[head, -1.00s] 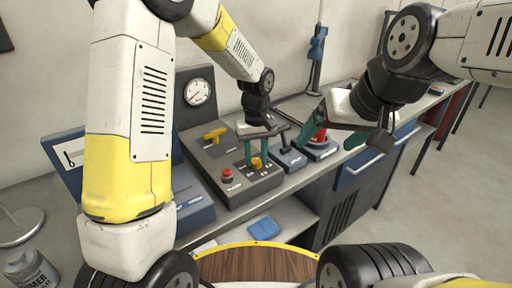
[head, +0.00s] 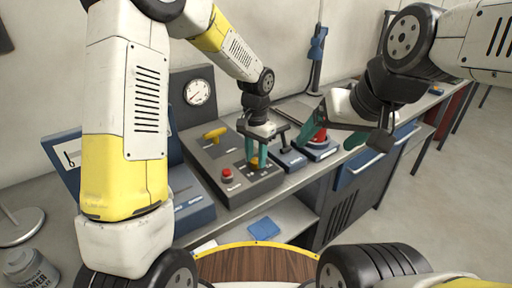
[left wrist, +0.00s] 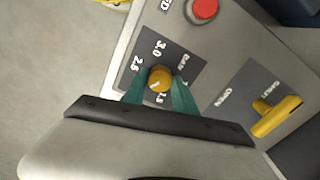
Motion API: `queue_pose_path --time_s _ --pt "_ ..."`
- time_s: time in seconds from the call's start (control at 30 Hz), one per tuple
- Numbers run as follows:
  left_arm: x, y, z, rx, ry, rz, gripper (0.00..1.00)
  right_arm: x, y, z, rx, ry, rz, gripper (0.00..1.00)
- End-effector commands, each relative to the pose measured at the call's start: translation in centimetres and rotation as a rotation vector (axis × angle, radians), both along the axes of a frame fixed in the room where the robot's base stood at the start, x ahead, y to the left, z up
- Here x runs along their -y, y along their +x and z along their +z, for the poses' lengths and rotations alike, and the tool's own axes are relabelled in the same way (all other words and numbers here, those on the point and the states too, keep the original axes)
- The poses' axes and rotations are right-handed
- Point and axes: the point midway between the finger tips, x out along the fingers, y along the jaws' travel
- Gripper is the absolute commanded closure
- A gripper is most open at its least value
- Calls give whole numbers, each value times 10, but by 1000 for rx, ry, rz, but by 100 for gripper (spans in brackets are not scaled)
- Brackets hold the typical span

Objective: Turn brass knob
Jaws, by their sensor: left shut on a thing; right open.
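The brass knob (left wrist: 159,79) sits on a dark dial plate with printed numbers, in the left wrist view. My left gripper (left wrist: 160,92) has its two green fingers on either side of the knob and is shut on it. In the head view my left gripper (head: 257,158) reaches down to the grey control box (head: 239,188), and its fingers mostly hide the knob. My right gripper (head: 333,128) is open and empty, in front of the bench at the right.
A red button (head: 227,173) and a yellow lever (head: 214,135) are on the same box. A red mushroom button (head: 319,136) on a blue box and a small black lever (head: 284,136) stand to the right. A pressure gauge (head: 198,92) is behind.

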Motion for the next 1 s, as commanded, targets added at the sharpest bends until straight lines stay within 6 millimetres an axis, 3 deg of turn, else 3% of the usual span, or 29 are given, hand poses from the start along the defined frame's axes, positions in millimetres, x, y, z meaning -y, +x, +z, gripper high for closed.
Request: queue_pose_path --time_s 1.0 --pt "0 2 1 5 -1 -964 100 0 0 0 0 0 0 16"
